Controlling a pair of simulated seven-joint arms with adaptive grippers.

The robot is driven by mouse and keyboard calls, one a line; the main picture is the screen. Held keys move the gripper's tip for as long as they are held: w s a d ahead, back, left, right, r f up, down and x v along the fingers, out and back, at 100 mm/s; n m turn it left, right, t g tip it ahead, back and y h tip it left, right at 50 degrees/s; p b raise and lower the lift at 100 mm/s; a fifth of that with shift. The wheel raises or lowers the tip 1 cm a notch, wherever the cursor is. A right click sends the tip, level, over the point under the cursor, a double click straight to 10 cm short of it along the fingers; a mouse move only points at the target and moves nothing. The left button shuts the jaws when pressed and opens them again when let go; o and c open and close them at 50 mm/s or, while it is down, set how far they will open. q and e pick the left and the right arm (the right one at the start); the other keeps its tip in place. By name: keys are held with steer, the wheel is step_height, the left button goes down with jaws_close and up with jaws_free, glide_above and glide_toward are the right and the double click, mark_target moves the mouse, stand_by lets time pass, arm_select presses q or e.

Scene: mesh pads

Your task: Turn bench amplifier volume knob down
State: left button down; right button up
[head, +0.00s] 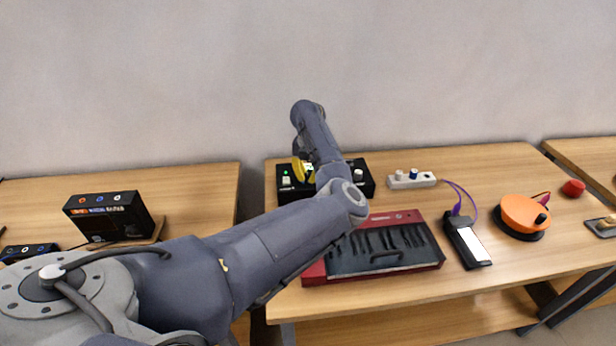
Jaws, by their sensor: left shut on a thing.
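The bench amplifier (368,183) is a black box at the back left of the middle table. It has a small green light, a pale switch at its left end and a pale knob (359,174) at its right end. My left gripper (308,173) reaches down at the amplifier's front, left of centre, and is shut on what appears to be the volume knob. My forearm hides the held part and the middle of the front panel. A yellow rounded part (297,168) shows beside the gripper; I cannot tell what it belongs to. My right gripper is out of view.
To the right are a white power strip (402,183), a dark handheld device (465,240), an orange round device (519,213) and a red knob (573,187). Another black box (128,222) stands on the left table.

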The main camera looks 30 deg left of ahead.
arm_select(q)
steer(key=n, duration=0.5)
steer(key=shift+s+f+n, duration=0.1)
steer(key=shift+n, duration=0.2)
steer(key=n, duration=0.5)
steer(key=shift+d, duration=0.1)
steer(key=n, duration=0.5)
steer(key=shift+n, duration=0.4)
steer(key=n, duration=0.5)
steer(key=shift+n, duration=0.4)
steer(key=c, duration=1.2)
jaws_free()
